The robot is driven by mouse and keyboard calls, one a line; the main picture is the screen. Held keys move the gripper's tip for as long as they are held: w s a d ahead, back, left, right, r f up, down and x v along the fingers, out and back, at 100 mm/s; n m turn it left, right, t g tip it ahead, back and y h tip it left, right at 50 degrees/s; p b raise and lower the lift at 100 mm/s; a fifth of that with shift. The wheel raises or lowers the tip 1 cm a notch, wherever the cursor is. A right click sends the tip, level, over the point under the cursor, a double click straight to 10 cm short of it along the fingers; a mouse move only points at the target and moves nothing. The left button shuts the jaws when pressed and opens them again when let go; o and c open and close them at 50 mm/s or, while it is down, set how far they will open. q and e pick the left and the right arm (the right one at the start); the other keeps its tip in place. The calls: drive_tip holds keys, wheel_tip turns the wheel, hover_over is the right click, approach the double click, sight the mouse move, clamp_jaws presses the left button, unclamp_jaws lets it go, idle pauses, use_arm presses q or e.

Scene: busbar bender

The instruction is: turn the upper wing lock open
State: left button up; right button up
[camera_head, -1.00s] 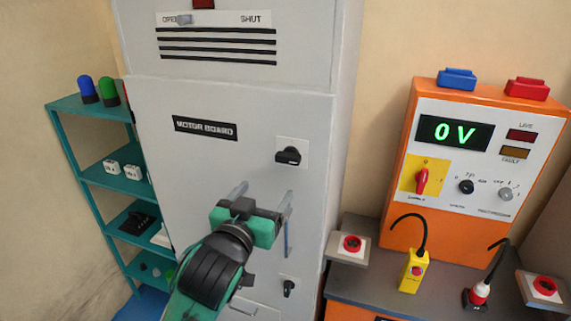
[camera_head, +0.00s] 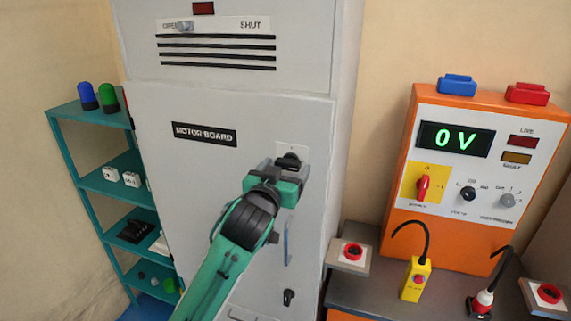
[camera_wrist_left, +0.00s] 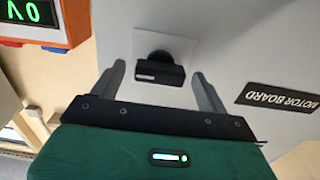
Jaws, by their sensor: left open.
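The upper wing lock (camera_head: 289,161) is a black knob on a pale square plate, on the grey cabinet door right of the MOTOR BOARD label. In the left wrist view the lock (camera_wrist_left: 160,70) shows between the two fingers, with its wing lying crosswise. My left gripper (camera_head: 285,168) is open in front of the lock. Its fingers (camera_wrist_left: 160,88) stand on either side of the wing, with a gap on each side. Whether the fingertips reach around the wing in depth I cannot tell. My right gripper is not in view.
A lower black wing lock (camera_head: 288,297) and a blue-grey door handle (camera_head: 288,242) are on the same door. An orange test unit (camera_head: 410,205) reading 0 V stands on the right bench. A teal shelf (camera_head: 112,183) stands at left.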

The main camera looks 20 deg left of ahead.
use_arm(q)
drive_tip(key=shift+w, duration=0.35)
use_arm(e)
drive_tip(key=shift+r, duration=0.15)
use_arm(q)
drive_tip(key=shift+c, duration=0.5)
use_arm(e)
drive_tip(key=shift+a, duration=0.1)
